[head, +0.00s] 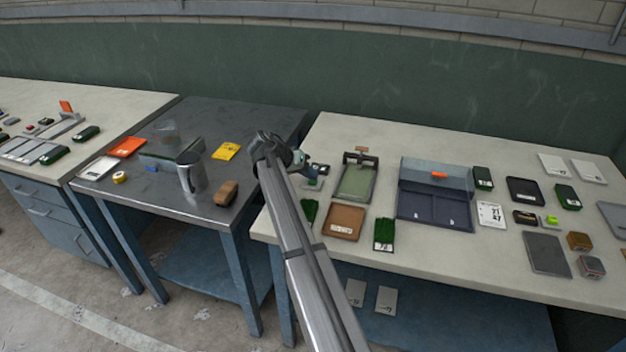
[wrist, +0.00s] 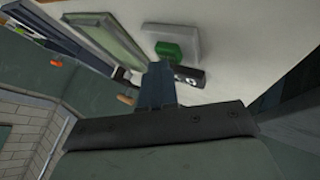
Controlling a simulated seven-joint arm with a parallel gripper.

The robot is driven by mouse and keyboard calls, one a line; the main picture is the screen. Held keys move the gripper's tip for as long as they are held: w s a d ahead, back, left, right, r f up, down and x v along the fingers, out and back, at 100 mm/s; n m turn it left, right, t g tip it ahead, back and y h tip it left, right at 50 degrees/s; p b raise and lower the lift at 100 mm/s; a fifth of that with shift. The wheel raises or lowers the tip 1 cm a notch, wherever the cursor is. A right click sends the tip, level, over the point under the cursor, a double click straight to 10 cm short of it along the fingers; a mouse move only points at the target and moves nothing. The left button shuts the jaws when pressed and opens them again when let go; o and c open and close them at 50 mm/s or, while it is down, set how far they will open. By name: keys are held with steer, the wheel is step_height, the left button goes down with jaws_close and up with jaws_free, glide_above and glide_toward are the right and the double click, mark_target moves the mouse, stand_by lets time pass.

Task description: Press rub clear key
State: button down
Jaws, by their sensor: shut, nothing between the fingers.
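In the wrist view the closed fingers (wrist: 158,70) reach toward a green block on a pale grey base (wrist: 178,48). A small black box with pale round marks (wrist: 190,78) lies right beside the fingertips; it also shows just right of my gripper in the head view (head: 321,168). I cannot read any label, so I cannot tell which of these is the rub clear key. I cannot tell whether the fingertips touch anything.
A green-panelled frame (head: 356,182) stands right of my gripper, with a brown tray (head: 345,222) in front. A blue-grey bin (head: 433,212) is further right. The dark table (head: 255,130) at left holds a metal cylinder (head: 191,174). A wall rises behind.

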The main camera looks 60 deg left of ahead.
mark_target(310, 181)
steer(key=shift+r, duration=0.9)
steer(key=shift+r, duration=2.5)
